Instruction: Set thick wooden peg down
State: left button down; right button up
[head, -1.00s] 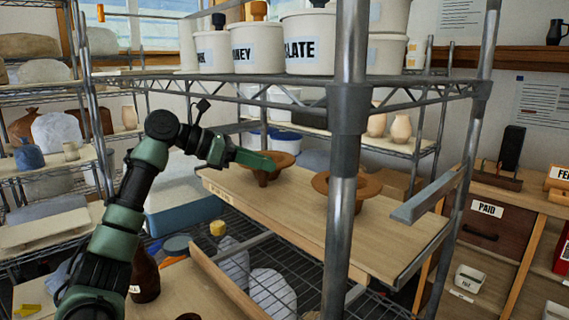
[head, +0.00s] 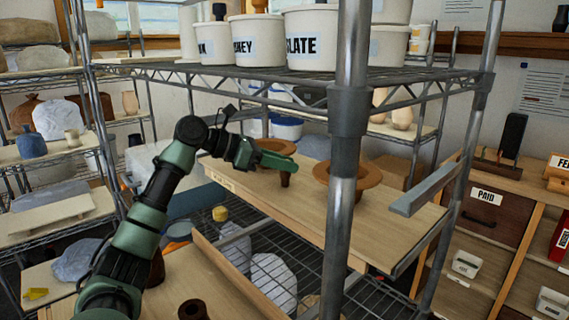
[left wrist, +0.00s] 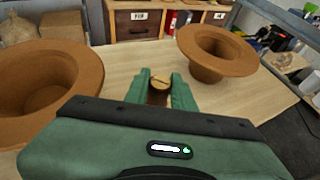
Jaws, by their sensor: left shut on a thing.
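The thick wooden peg (head: 285,178) is a short brown cylinder held upright below my left fingertips. My left gripper (head: 283,162) is shut on it over the pale ware board (head: 395,228), in front of the left flared bowl. In the left wrist view the peg's round, lighter top (left wrist: 159,82) shows between the green fingers (left wrist: 158,92). Whether the peg's foot touches the board cannot be told. My right gripper is in neither view.
Two brown flared bowls stand on the board, the left one (head: 274,147) behind the gripper and the right one (head: 348,174) beyond a metal rack post (head: 341,210). A shelf with white tubs (head: 310,40) is above. Bare board lies between the bowls and at the right.

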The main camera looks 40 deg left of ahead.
pick_arm(q)
jog(key=c, duration=1.2)
grip_release()
jog(key=shift+f, duration=0.1)
jog(key=shift+s+a+r, duration=0.2)
jog(key=shift+s, duration=0.05)
jog(key=b+v, duration=0.3)
jog(key=v, duration=0.8)
jog(key=shift+s+r, duration=0.15)
jog(key=shift+s, duration=0.05)
